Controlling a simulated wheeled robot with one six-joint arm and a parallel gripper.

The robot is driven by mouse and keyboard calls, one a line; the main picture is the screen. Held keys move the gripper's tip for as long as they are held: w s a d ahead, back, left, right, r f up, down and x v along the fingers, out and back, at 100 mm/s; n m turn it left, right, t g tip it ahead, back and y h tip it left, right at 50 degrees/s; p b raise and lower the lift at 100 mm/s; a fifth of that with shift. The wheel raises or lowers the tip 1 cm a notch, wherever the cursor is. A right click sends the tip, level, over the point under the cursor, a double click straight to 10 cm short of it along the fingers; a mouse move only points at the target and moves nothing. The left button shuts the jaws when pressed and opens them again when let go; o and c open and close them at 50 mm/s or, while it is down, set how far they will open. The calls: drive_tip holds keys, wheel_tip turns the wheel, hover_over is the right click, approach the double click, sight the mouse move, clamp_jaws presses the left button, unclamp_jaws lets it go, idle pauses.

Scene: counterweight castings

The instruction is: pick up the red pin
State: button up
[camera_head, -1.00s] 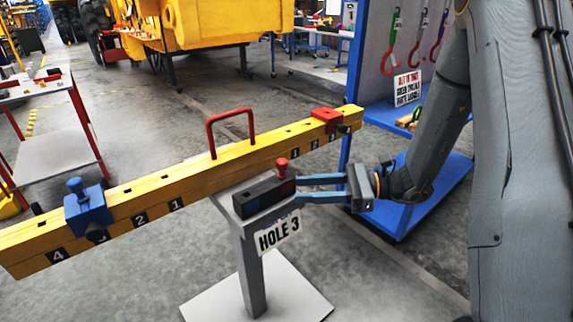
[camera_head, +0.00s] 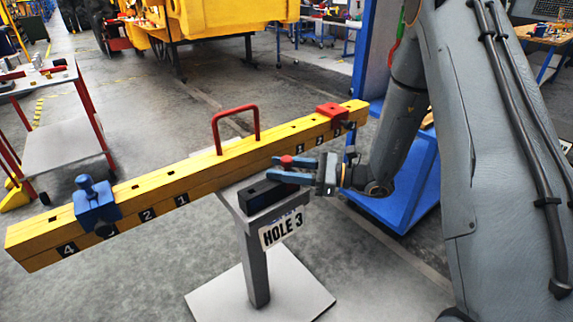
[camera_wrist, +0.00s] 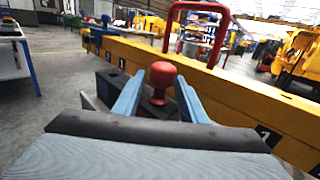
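The red pin (camera_head: 287,161) stands upright in the black block (camera_head: 262,196) on top of a grey stand with a "HOLE 3" sign (camera_head: 280,230). In the wrist view the red pin (camera_wrist: 160,78) has a round knob and a collar below it. My gripper (camera_head: 276,168) is open, with its blue fingers on either side of the pin. In the wrist view my gripper (camera_wrist: 159,76) shows a gap between each finger and the pin. The pin's lower end is hidden in the block.
A yellow numbered beam (camera_head: 160,183) runs just behind the stand, with a red handle (camera_head: 235,128), a blue slider with a knob (camera_head: 96,206) and a red slider (camera_head: 333,110). A blue rack (camera_head: 412,185) stands at the right. Floor at front left is clear.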

drive_tip(key=shift+x, duration=1.25)
clamp_jaws()
drive_tip(key=shift+r, duration=0.1)
